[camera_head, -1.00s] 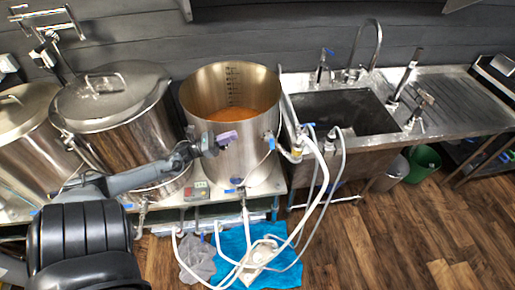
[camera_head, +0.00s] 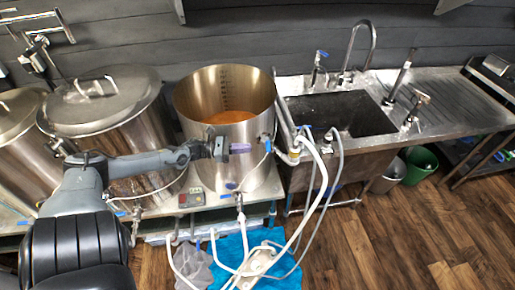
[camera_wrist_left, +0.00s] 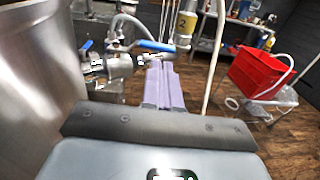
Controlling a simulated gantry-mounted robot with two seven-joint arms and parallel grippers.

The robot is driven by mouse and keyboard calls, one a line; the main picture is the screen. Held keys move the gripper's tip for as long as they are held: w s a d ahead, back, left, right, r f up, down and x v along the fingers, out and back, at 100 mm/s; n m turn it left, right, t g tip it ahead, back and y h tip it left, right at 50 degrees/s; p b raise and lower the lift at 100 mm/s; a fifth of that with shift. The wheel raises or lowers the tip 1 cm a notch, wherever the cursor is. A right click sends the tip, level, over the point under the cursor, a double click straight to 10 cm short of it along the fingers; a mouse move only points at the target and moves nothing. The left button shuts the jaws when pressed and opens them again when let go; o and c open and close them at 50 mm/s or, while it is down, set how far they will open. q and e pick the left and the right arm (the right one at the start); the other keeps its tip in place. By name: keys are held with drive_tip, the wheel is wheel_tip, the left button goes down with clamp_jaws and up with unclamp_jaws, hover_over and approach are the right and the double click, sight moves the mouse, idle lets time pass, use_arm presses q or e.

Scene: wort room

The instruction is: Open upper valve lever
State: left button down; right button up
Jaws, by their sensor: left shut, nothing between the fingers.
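The open steel kettle (camera_head: 225,150) holds orange-brown liquid. Its upper valve has a blue lever (camera_head: 267,144) on the kettle's right side. My left gripper (camera_head: 250,148) is in front of the kettle wall, its purple fingers pointing right toward this lever. In the left wrist view the fingers (camera_wrist_left: 159,68) are shut together and empty. The blue lever (camera_wrist_left: 156,45) lies roughly level just beyond the fingertips there; I cannot tell whether they touch. A second, blurred blue handle (camera_wrist_left: 87,46) shows to its left. My right gripper is not in view.
White hoses (camera_head: 316,185) hang from the valve side down to a blue cloth (camera_head: 232,248) on the floor. A steel sink (camera_head: 345,112) stands to the right. Lidded kettles (camera_head: 115,110) stand to the left. The wrist view shows a red bin (camera_wrist_left: 258,76).

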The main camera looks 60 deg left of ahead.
sight(268, 143)
use_arm(q)
drive_tip(key=shift+x, duration=2.6)
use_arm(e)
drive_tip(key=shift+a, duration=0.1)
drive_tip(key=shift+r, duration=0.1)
